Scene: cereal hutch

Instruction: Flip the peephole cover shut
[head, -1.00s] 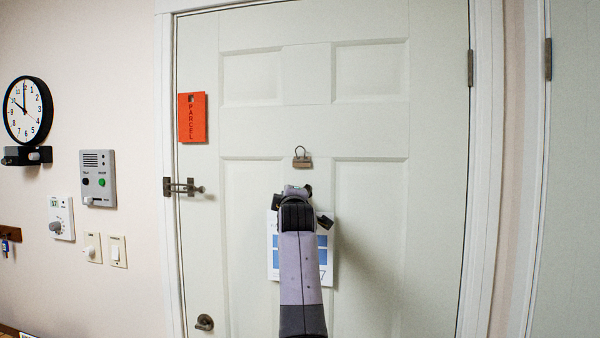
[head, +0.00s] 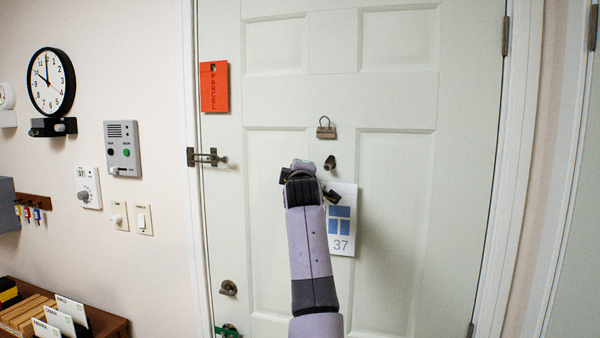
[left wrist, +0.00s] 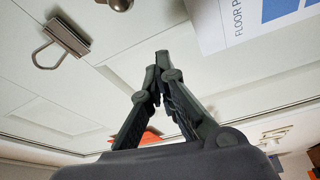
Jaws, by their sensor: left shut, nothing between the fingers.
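The peephole fitting (head: 330,162) is a small dark bronze piece on the white door, just below a clip with a wire loop. It shows partly at the top edge of the left wrist view (left wrist: 120,3). How its cover sits is too small to tell. My left gripper (head: 303,172) is in front of the door, left of and slightly below the fitting in the head view. Its fingers (left wrist: 160,62) are shut, tips together, with nothing between them. They appear apart from the fitting. My right gripper is in neither view.
A red parcel tag (head: 214,87), a slide bolt (head: 207,157) and a knob (head: 228,288) are on the door's left. The door's right panels are clear.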

